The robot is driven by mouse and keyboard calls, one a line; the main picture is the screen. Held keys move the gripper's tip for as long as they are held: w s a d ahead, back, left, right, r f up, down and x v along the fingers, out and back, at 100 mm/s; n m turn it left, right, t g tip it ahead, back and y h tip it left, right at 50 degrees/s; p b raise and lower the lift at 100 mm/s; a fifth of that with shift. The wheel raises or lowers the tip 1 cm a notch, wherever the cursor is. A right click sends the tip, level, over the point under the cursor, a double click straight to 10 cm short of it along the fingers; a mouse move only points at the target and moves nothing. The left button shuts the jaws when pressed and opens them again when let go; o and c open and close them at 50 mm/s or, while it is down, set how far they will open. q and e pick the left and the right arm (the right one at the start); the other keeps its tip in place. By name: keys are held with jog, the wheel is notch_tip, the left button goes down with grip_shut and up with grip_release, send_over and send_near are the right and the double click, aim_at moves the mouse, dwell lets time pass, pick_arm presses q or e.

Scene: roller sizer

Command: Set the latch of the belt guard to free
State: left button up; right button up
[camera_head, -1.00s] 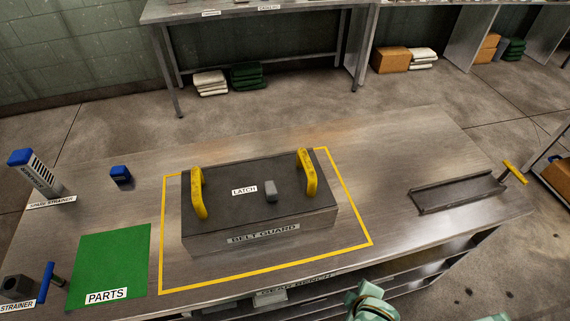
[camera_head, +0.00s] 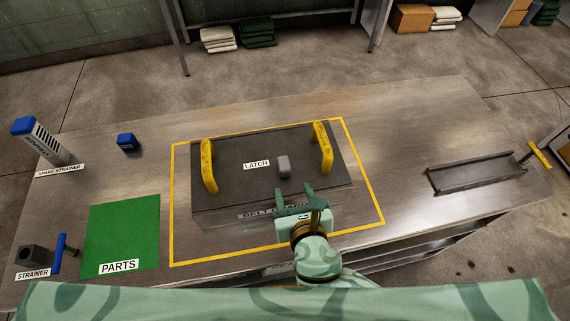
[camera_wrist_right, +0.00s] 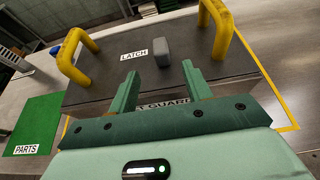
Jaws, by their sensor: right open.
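The belt guard (camera_head: 230,179) is a dark grey box with two yellow handles, standing inside a yellow outline on the steel bench. Its latch (camera_head: 284,167) is a small grey block on the top, right of the LATCH label (camera_head: 256,165). The latch (camera_wrist_right: 161,52) also shows in the right wrist view, beyond the fingers and apart from them. My right gripper (camera_head: 295,192) is open and empty over the guard's front edge, just in front of the latch. Its fingers (camera_wrist_right: 159,88) partly cover the BELT GUARD label. My left gripper is not in view.
A green PARTS mat (camera_head: 121,233) lies left of the guard. A metal tray (camera_head: 475,175) lies on the right. Bench surface between guard and tray is clear.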

aim_at(285, 166)
jog(key=b+x, duration=0.2)
jog(key=x, duration=0.2)
jog(key=b+x, duration=0.6)
jog(key=x, duration=0.1)
jog(key=shift+w+a+f, duration=0.1)
jog(key=shift+w+f, duration=0.05)
jog(key=shift+f, duration=0.35)
jog(key=shift+w+a+b, duration=0.1)
jog(key=shift+w+b, duration=0.4)
jog(key=shift+b, duration=0.05)
jog(key=shift+w, duration=0.1)
jog(key=shift+r, duration=0.1)
